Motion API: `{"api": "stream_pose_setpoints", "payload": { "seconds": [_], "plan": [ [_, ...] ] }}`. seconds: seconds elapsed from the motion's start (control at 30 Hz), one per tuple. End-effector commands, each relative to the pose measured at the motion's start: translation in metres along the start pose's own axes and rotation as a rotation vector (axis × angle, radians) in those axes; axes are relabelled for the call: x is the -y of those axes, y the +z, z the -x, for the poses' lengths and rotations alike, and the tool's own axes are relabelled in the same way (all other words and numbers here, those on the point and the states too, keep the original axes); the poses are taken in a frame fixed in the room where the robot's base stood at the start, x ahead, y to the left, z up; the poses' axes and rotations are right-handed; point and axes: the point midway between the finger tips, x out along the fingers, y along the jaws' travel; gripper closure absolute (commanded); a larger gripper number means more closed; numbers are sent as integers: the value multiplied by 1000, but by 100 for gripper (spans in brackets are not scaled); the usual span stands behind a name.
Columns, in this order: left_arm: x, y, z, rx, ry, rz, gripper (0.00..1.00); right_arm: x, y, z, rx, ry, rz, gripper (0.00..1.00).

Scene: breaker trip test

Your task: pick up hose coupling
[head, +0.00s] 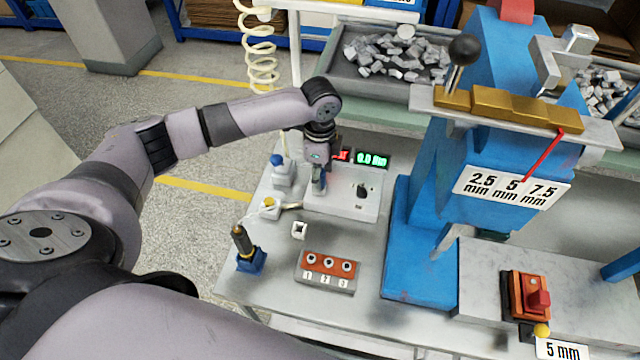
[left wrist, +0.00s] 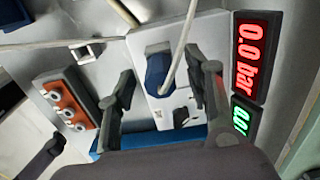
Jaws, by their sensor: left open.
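A small pale fitting with a yellow top (head: 268,204), at the end of a cream hose, lies at the table's left edge. It looks like the hose coupling, but is too small to be sure. My left gripper (head: 319,185) is over the panel box, to the right of and behind the fitting, pointing down. In the left wrist view its two dark fingers (left wrist: 165,85) are apart, with nothing held between them. A pale hose (left wrist: 183,40) crosses in front of a blue knob (left wrist: 158,76) there. I cannot clearly make out the fitting in that view. My right gripper is not in view.
In front are a square metal piece (head: 299,230), an orange numbered block (head: 328,263) and a dark tool in a blue stand (head: 250,262). A blue press (head: 412,250) stands at the right.

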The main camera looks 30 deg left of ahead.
Motion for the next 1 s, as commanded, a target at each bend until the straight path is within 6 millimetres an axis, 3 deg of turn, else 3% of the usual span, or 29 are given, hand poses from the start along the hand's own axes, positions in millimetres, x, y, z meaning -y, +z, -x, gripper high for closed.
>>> {"api": "stream_pose_setpoints", "payload": {
  "seconds": [0.7,1.0],
  "plan": [
    [0,0,1,0,0,0,99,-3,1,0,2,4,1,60],
    [0,0,1,0,-1,0,100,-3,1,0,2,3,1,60]
  ]
}}
